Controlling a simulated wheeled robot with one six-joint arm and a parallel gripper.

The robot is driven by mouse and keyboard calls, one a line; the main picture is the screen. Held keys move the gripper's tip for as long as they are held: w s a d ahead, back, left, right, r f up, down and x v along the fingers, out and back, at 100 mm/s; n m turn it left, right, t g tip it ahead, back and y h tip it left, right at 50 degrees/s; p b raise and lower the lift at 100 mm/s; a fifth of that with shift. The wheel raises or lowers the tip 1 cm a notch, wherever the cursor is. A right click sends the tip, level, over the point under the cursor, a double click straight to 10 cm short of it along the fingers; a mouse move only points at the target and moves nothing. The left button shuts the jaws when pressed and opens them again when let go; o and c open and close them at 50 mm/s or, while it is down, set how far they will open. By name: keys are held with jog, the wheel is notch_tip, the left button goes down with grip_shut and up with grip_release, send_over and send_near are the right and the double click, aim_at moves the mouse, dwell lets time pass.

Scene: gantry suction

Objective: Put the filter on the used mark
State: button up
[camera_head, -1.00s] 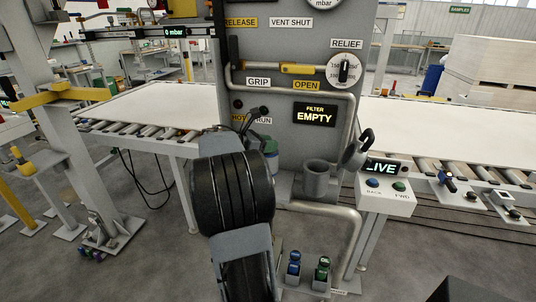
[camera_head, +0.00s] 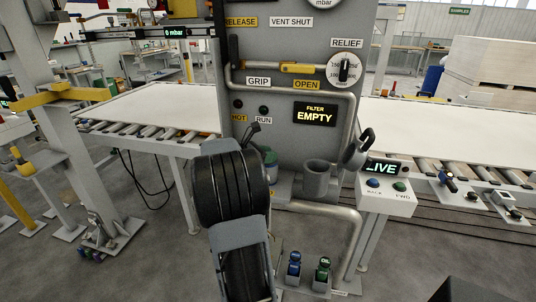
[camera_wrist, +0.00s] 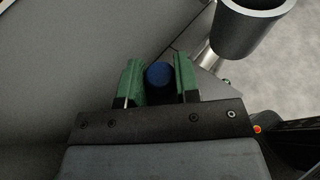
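A blue round-ended thing (camera_wrist: 159,75), possibly the filter, sits between the green fingers of my gripper (camera_wrist: 159,82) in the wrist view. The fingers lie close on both sides of it; whether they press on it is unclear. In the head view my dark arm hides most of the gripper; a small green and grey piece (camera_head: 271,160) shows beside it, not clearly identifiable. A grey open cup (camera_head: 316,180) stands to the right of it; the cup also shows in the wrist view (camera_wrist: 250,25). The filter display (camera_head: 315,114) reads EMPTY. I cannot make out a used mark.
The grey panel (camera_head: 290,150) carries a relief dial (camera_head: 344,69) and a pipe. Blue-topped (camera_head: 295,265) and green-topped (camera_head: 324,270) small things stand low in front. Roller conveyors flank the panel.

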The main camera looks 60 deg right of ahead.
jog(key=o, duration=0.4)
jog(key=shift+r, duration=0.15)
jog(key=shift+w+a+r, duration=0.1)
jog(key=shift+a+r, duration=0.05)
jog(key=shift+r, duration=0.05)
jog(key=v, duration=1.2)
jog(key=shift+s+a+f+m+t+y, duration=1.05)
jog(key=shift+a+f+m+t+y, duration=0.85)
jog(key=shift+a, duration=3.7)
jog(key=shift+s+a+f+m+t+y, duration=1.25)
jog(key=shift+a+f+m+y, duration=1.1)
jog(key=shift+a, duration=3.2)
jog(key=shift+s+a+f+m+t+y, duration=0.85)
jog(key=shift+a+f+m+t+y, duration=1.25)
jog(key=shift+a, duration=3.5)
jog(key=shift+r+g, duration=0.25)
